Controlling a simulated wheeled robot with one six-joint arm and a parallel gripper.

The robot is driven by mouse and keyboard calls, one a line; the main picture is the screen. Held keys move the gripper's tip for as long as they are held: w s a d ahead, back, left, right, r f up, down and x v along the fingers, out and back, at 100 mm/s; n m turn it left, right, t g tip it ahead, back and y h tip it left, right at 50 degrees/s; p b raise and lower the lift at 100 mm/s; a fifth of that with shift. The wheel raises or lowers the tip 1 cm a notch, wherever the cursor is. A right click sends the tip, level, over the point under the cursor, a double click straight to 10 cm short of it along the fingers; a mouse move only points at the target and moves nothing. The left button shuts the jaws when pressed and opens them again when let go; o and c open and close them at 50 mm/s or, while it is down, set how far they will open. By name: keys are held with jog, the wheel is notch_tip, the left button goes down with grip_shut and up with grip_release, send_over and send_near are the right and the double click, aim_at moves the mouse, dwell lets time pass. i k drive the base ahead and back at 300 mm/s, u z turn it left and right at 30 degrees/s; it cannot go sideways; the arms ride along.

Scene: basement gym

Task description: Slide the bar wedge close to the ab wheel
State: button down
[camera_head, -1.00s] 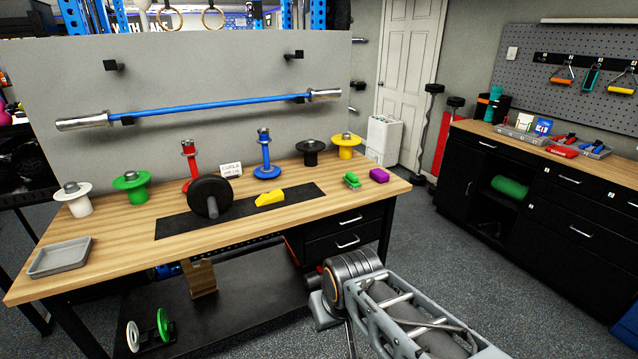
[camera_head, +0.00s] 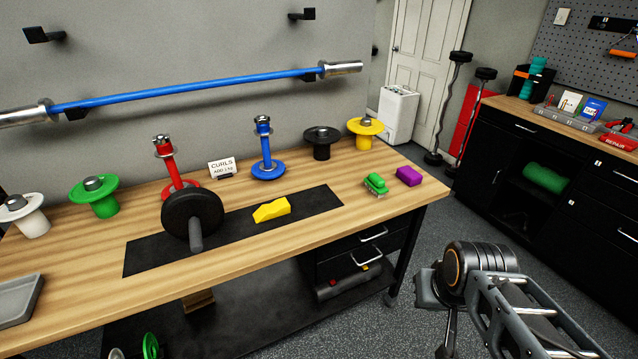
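The yellow bar wedge (camera_head: 272,210) lies on the black mat (camera_head: 310,212) on the wooden workbench. The black ab wheel (camera_head: 192,216) stands on the same mat to the wedge's left, its grey handle pointing toward me. A clear gap of mat separates the two. My arm shows at the lower right, off the bench's right end. My gripper (camera_head: 446,345) is only partly in view at the bottom, and its fingers cannot be made out. Nothing of mine touches the wedge or the wheel.
Behind the mat stand red (camera_head: 170,170) and blue (camera_head: 265,150) posts and a "CURLS" card (camera_head: 222,167). A green brush (camera_head: 375,184) and purple block (camera_head: 409,176) lie to the right. A grey tray (camera_head: 18,298) sits at left. The bench front is clear.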

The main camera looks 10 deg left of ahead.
aim_at(280, 206)
jog(key=u, duration=0.3)
jog(key=i, duration=0.75)
jog(key=u, duration=0.85)
jog(key=i, duration=0.3)
jog(key=u, duration=0.35)
